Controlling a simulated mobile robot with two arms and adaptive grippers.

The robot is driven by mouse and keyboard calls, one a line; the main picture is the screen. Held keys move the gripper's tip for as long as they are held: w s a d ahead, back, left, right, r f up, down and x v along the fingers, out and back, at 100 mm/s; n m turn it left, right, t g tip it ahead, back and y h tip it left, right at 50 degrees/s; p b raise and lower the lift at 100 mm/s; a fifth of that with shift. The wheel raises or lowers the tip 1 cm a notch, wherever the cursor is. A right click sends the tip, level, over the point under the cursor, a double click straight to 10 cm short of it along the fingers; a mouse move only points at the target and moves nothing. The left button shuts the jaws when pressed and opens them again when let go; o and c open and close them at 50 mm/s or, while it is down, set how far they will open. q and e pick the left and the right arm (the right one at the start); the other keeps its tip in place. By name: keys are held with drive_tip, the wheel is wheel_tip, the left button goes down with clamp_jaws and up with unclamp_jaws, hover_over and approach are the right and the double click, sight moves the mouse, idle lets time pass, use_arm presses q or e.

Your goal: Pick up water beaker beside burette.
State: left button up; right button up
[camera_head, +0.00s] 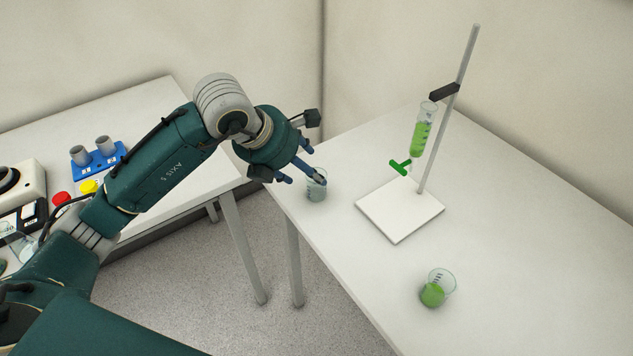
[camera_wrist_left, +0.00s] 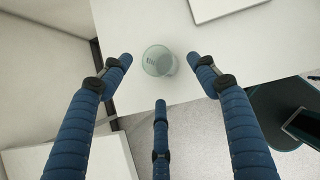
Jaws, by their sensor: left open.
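The water beaker (camera_head: 316,190) is a small clear glass with pale contents, standing near the left edge of the right table. It also shows in the left wrist view (camera_wrist_left: 158,61), where printed marks are on its side. The burette (camera_head: 421,131) holds green liquid and is clamped to a stand with a white base (camera_head: 400,209), right of the beaker. My left gripper (camera_head: 302,173) is at the beaker's upper left. In the left wrist view its blue fingers (camera_wrist_left: 160,72) are spread, with the beaker ahead between them; contact cannot be told. My right gripper is not in view.
A second beaker with green liquid (camera_head: 434,291) stands at the front of the right table (camera_head: 530,210). The left table (camera_head: 150,110) carries a blue rack (camera_head: 98,162) and red and yellow caps. A gap with floor separates the tables.

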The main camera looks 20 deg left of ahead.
sight(316, 185)
use_arm(q)
drive_tip(key=p+x, duration=0.2)
drive_tip(key=x, duration=0.3)
drive_tip(key=shift+w+f, duration=0.4)
drive_tip(key=shift+f, duration=0.1)
drive_tip(key=c, duration=1.1)
